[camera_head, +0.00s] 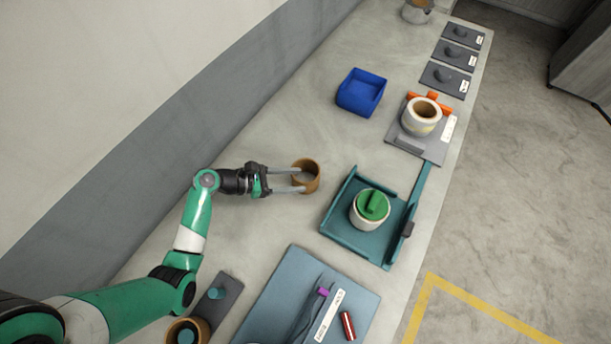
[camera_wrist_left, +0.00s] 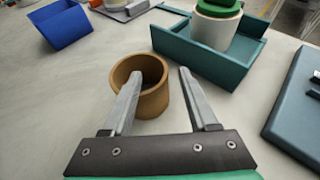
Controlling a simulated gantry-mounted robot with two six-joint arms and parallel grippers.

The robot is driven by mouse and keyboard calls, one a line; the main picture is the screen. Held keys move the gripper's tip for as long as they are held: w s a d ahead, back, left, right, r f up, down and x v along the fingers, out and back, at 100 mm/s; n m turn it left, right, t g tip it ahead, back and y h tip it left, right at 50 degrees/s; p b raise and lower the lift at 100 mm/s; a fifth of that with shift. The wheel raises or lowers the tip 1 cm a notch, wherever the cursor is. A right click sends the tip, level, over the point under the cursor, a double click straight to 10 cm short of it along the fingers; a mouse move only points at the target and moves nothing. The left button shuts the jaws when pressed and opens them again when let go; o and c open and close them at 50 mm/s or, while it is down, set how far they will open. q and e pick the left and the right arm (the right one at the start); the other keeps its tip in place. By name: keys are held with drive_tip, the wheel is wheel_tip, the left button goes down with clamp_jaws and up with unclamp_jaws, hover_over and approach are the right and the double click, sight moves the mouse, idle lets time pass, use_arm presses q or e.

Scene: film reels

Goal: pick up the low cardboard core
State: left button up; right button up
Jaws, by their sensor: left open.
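A low brown cardboard core (camera_head: 314,184) stands upright and open-topped on the grey counter. It also shows in the left wrist view (camera_wrist_left: 155,103). My left gripper (camera_head: 301,181) is open at the core. In the left wrist view my left gripper (camera_wrist_left: 160,73) has one finger crossing the core's opening and the other to the right of its outer wall. I cannot tell whether the first finger is inside the core or above it. Another brown core (camera_head: 202,327) stands around a teal peg at the bottom left. My right gripper is not in view.
A teal tray (camera_head: 337,224) holding a white core with a green top (camera_head: 372,206) is right of the core. A blue bin (camera_head: 361,93) stands farther back. A blue-grey mat (camera_head: 283,290) lies nearer. The counter left of the bin is clear.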

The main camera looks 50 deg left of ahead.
sight(315, 181)
use_arm(q)
drive_tip(key=x, duration=0.2)
drive_tip(key=b+x, duration=0.1)
drive_tip(key=x, duration=0.1)
drive_tip(key=shift+d+f, duration=0.15)
drive_tip(key=shift+f, duration=0.15)
drive_tip(key=shift+w+d, duration=0.1)
drive_tip(key=shift+w, duration=0.2)
clamp_jaws()
